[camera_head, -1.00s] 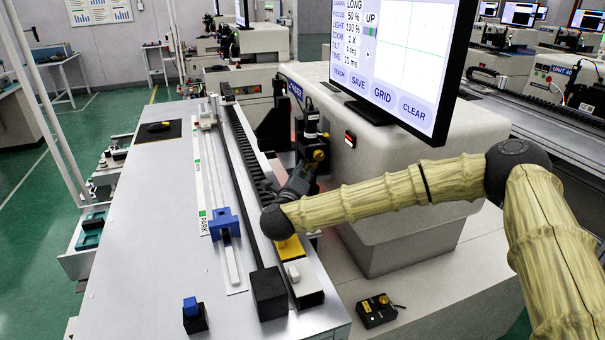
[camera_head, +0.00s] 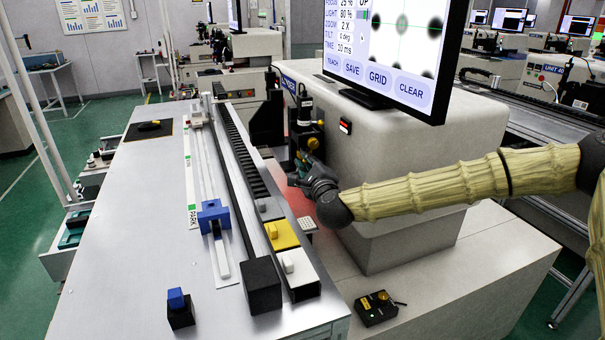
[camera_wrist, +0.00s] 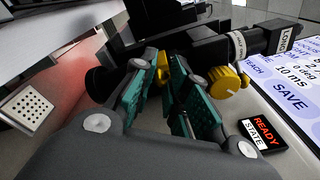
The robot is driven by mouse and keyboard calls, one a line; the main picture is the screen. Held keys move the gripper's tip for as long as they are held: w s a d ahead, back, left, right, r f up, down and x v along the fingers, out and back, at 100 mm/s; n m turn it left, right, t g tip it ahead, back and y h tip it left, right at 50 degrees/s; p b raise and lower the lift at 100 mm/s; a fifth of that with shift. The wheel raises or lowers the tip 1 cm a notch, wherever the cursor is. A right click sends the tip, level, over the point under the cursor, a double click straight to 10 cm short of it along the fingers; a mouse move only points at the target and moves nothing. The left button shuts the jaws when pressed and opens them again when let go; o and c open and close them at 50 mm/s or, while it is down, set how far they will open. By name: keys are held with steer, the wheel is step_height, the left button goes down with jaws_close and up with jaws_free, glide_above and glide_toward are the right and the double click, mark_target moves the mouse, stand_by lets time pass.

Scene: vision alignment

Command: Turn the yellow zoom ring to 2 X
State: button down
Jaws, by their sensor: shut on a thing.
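The yellow zoom ring (camera_wrist: 163,66) shows in the wrist view as a small yellow piece between my fingertips; the teal finger pads hide most of it. My gripper (camera_wrist: 160,80) is shut on it. In the head view my gripper (camera_head: 303,166) is at the black camera unit, and the ring cannot be made out clearly. The monitor (camera_head: 400,50) reads zoom 2 X and shows blurry dark spots around green cross lines. A round yellow knob (camera_wrist: 225,84) with a white mark sits right of my fingers, apart from them; it also shows in the head view (camera_head: 313,143).
A red glow lights the surface by a pale dotted plate (camera_wrist: 28,105). A small control box (camera_head: 376,307) stands at front right. A READY sign (camera_wrist: 262,133) is near my right finger.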

steer(key=shift+w+d+f+n+g+y+b, duration=0.1)
steer(key=shift+d+n+g+y+b, duration=0.35)
steer(key=shift+n+y+b, duration=0.55)
steer(key=shift+w+d+n+g+y+b, duration=0.1)
steer(key=shift+d+n+g+y+b, duration=0.45)
steer(key=shift+y+b, duration=0.75)
steer(key=shift+a, duration=0.1)
steer(key=c, duration=1.6)
jaws_free()
steer(key=shift+c, duration=0.2)
steer(key=shift+s, duration=0.1)
steer(key=v, duration=1.1)
steer(key=shift+s+d, duration=0.25)
steer(key=shift+d, duration=0.15)
